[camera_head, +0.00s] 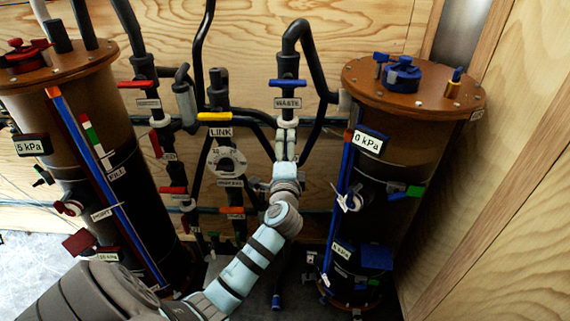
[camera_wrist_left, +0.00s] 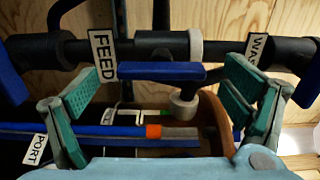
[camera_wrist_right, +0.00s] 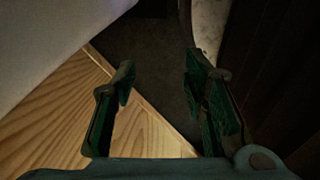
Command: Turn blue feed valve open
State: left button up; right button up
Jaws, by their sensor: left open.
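The blue feed valve handle (camera_wrist_left: 162,72) is a flat bar in the left wrist view. It lies along the dark pipe, with the FEED label (camera_wrist_left: 103,55) at its left. My left gripper (camera_wrist_left: 160,88) is open, with a finger beyond each end of the handle and a gap at both ends. In the head view my left gripper (camera_head: 285,140) is just below the WASTE label (camera_head: 288,103) and hides the feed valve. My right gripper (camera_wrist_right: 160,75) is open and empty in its wrist view, over dark floor and wood; it is outside the head view.
A blue waste handle (camera_head: 288,83) sits crosswise on the pipe above. A yellow LINK handle (camera_head: 214,116) and dial (camera_head: 227,162) are just left. Tall filters stand left (camera_head: 60,75) and right (camera_head: 425,95). A wooden wall (camera_head: 520,180) bounds the right.

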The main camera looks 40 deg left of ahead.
pick_arm(q)
jog(key=v, duration=0.9)
jog(key=shift+s, duration=0.15)
jog(key=shift+d, duration=0.1)
